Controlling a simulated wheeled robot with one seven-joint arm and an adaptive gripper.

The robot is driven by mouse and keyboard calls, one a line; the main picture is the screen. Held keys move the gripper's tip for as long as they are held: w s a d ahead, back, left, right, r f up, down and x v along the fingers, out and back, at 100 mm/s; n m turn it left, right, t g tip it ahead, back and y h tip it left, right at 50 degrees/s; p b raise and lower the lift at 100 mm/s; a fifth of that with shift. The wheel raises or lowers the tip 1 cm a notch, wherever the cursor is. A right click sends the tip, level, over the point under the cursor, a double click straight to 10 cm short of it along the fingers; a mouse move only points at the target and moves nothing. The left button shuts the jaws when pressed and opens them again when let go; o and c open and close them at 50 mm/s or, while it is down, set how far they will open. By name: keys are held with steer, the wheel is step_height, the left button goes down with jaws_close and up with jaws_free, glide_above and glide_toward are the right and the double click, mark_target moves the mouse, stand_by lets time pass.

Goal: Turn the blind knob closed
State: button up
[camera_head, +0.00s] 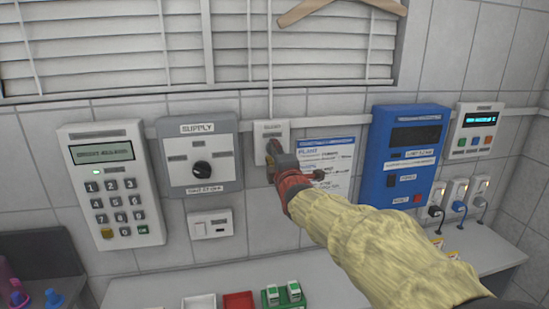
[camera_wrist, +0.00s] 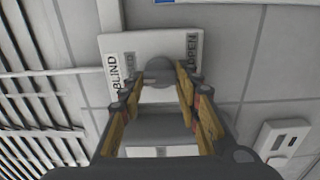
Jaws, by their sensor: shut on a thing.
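The blind switch plate (camera_head: 270,130) is a small white panel on the tiled wall, below the window blind (camera_head: 110,50). In the wrist view the plate (camera_wrist: 120,48) shows the words BLIND and OPEN, seen turned sideways. The grey blind knob (camera_wrist: 160,70) sits at the middle of the plate, between my fingertips. My gripper (camera_head: 274,150) is at the plate in the head view and hides the knob there. In the wrist view my gripper (camera_wrist: 162,82) has its two wood-coloured finger pads on either side of the knob, shut on it.
Left of the plate are the SUPPLY dial panel (camera_head: 200,178) and a white keypad (camera_head: 108,208). A paper notice (camera_head: 335,155) and a blue box (camera_head: 407,130) are to the right. A small white switch (camera_head: 211,224) is below left. A hanger (camera_head: 330,8) hangs above.

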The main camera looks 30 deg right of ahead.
stand_by(0.5)
steer(key=o, duration=1.2)
steer(key=shift+c, duration=0.2)
steer(key=v, duration=1.2)
